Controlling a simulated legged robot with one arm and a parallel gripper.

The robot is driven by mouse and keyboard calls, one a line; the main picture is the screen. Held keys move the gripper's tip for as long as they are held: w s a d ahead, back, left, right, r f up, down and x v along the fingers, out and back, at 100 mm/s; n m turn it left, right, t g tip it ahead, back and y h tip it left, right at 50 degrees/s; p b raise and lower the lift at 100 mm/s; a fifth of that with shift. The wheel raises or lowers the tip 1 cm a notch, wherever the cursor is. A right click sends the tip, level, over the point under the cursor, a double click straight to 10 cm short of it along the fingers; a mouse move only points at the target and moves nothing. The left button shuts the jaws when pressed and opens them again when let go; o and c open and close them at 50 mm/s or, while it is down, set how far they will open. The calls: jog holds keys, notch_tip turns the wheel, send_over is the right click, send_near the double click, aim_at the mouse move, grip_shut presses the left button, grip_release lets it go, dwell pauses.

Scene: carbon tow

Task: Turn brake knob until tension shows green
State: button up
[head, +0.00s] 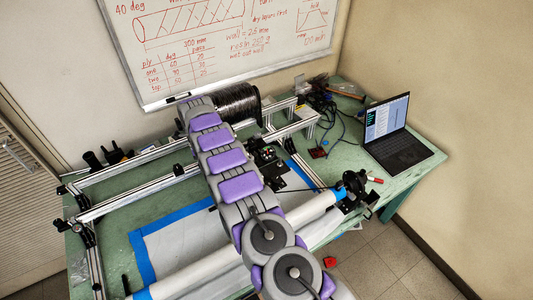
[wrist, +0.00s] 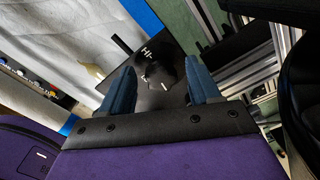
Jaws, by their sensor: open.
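My gripper (wrist: 160,82) shows in the wrist view with its two blue-grey fingers apart and nothing held between them. Past the fingertips is a black plate (wrist: 150,100) with small white marks and a dark rounded part on it. I cannot tell whether that part is the brake knob. In the head view my purple and grey arm reaches to the spool of black tow (head: 238,103) at the back of the frame; the gripper itself is hard to make out there. I cannot make out a tension display or any green light.
An aluminium rail frame (head: 130,200) stands on the green table (head: 350,130). A white tube (head: 310,210) runs along its front. A laptop (head: 395,135) is at right, with cables (head: 322,100) and black parts beside it. A whiteboard (head: 200,45) hangs behind.

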jog(key=shift+w+d+r, duration=0.1)
jog(key=shift+d+r, duration=0.05)
jog(key=shift+r, duration=0.35)
jog(key=shift+r+p, duration=0.75)
jog(key=shift+r, duration=1.7)
